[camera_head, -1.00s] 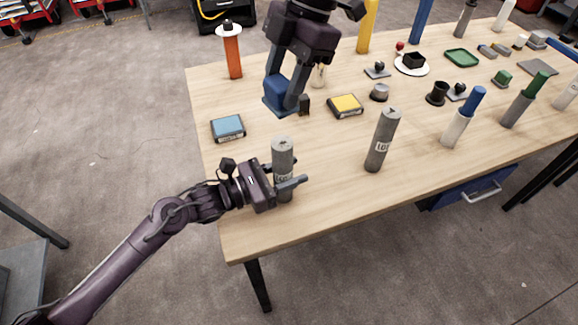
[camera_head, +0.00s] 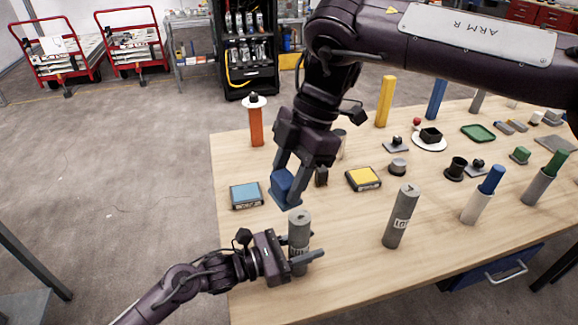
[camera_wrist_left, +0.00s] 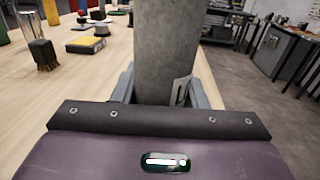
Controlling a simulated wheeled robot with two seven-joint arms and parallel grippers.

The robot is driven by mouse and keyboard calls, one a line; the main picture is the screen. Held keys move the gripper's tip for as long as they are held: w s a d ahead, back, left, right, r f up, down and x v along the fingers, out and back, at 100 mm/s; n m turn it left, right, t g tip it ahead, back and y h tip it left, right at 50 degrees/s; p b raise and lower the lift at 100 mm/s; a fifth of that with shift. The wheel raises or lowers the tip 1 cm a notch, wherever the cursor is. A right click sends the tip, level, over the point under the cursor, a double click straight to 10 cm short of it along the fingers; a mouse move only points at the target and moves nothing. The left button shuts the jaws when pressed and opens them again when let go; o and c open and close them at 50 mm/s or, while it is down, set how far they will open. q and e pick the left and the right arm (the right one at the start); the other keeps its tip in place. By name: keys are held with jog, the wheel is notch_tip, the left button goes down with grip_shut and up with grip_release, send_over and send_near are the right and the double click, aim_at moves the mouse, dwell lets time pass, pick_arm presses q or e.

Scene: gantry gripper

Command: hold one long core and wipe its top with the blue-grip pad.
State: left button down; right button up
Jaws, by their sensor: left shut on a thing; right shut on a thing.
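My left gripper (camera_head: 299,263) is shut around a grey long core (camera_head: 299,232) standing upright near the table's front left part. In the left wrist view this core (camera_wrist_left: 166,55) stands between the fingers, its top out of frame. My right gripper (camera_head: 287,182) is shut on the blue-grip pad (camera_head: 284,192). The pad's lower edge shows just above the held core's top in the head view; I cannot tell whether they touch. A second grey long core (camera_head: 401,216) with a white label stands to the right.
A blue-topped block (camera_head: 246,196) and a yellow-topped block (camera_head: 363,179) lie nearby. An orange post (camera_head: 256,127) stands at the far left. Several cylinders, caps and a green tray (camera_head: 478,132) fill the right side. Table around the held core is mostly clear.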

notch_tip(320, 180, down, 5)
jog(key=shift+f, duration=0.1)
jog(key=shift+w+d+f, duration=0.1)
jog(key=shift+w+d, duration=0.05)
jog(key=shift+d, duration=0.4)
jog(key=shift+w+d+f, duration=0.1)
jog(key=shift+w+d, duration=0.05)
jog(key=shift+d, duration=0.35)
jog(key=shift+c, duration=0.4)
jog(key=shift+w+d, duration=0.25)
jog(key=shift+d, duration=0.6)
jog(key=shift+w+d, duration=0.2)
jog(key=shift+d, duration=0.65)
jog(key=shift+s+a, duration=0.25)
jog(key=shift+a, duration=0.6)
jog(key=shift+s+a, duration=0.2)
jog(key=shift+a, duration=0.7)
jog(key=shift+s+a, duration=0.25)
jog(key=shift+a, duration=0.6)
jog(key=shift+a+r, duration=0.15)
jog(key=shift+a, duration=0.1)
jog(key=shift+r, duration=3.95)
jog(key=shift+f, duration=0.1)
